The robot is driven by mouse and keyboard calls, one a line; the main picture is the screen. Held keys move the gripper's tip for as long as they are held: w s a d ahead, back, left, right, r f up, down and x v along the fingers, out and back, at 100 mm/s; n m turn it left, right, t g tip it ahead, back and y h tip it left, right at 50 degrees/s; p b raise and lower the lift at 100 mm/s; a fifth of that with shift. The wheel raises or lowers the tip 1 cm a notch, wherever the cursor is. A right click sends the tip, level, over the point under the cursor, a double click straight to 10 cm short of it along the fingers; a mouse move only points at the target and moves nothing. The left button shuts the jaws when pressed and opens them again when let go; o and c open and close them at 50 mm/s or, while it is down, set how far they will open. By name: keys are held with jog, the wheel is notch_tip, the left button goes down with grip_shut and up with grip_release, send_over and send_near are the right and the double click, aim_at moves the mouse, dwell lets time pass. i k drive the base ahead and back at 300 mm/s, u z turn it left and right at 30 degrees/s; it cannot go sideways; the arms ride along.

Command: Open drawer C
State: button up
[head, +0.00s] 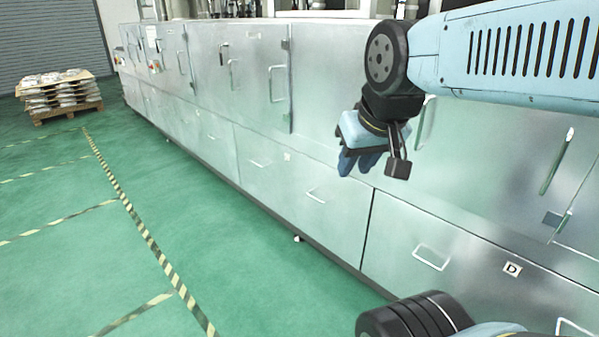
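A row of silver metal cabinets has low drawer fronts. The drawer front labelled D (470,277) is at the lower right, with its label between two bar handles. The front just left of it (335,225) carries a small label (287,157) too small to read; by its place beside D it looks like drawer C. It has a left handle (259,163) and a right handle (316,197), and looks closed. My gripper (357,164), with blue fingers, hangs in front of the cabinets, above and right of the right handle in the picture. I see nothing held, and its finger gap is unclear.
Upper doors with vertical handles (277,83) stand above the drawers. The green floor (235,270) in front is clear, with yellow-black tape (138,222) along it. A loaded pallet (60,108) stands far left by a grey shutter (45,35).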

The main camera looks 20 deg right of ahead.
aim_at(334, 211)
jog(key=z, duration=0.35)
jog(key=i, duration=1.3)
jog(key=z, duration=0.45)
